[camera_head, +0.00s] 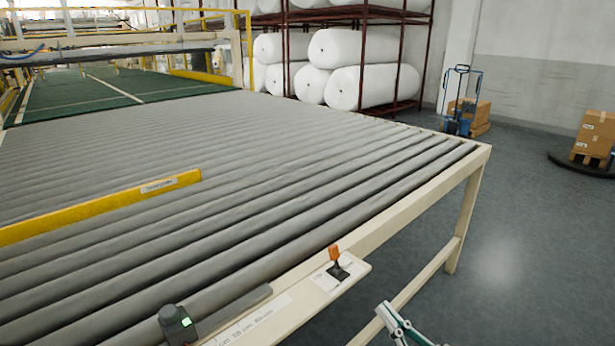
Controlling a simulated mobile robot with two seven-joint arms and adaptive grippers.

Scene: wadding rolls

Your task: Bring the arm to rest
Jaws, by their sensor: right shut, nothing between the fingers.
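My right gripper (392,318) shows at the bottom edge, right of centre. Only its front part is in the picture, and its fingers are shut with nothing between them. It is in front of the roller table's (395,207) near side, below the small control plate, and appears apart from it. The rest of the right arm is out of the picture. My left gripper is not in the picture.
An orange-topped lever (336,259) stands on the control plate. A yellow bar (110,206) lies across the rollers. White rolls (374,87) fill a rack behind.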

